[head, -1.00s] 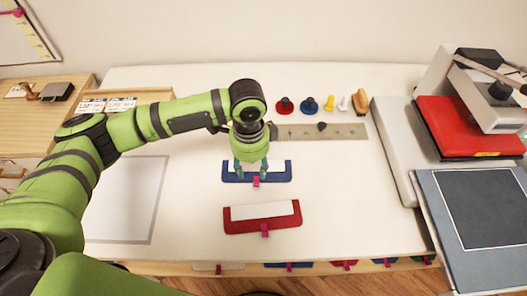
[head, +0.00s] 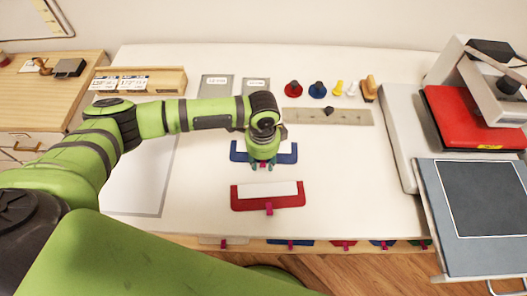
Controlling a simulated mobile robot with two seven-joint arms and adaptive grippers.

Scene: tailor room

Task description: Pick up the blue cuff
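The blue cuff (head: 289,154) is a blue U-shaped piece lying on the white table. A pink tab shows at its front edge. My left gripper (head: 262,166) points down over the cuff's middle and hides much of it, including its white inner part. The two teal fingertips show a short distance apart, close to the tab. Whether they grip the cuff is too small to tell. The cuff looks flat on the table. My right gripper is not in view.
A red cuff (head: 240,203) with a white strip lies just in front. A heat press (head: 467,116) stands at the right. A white sheet (head: 150,190) lies at the left.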

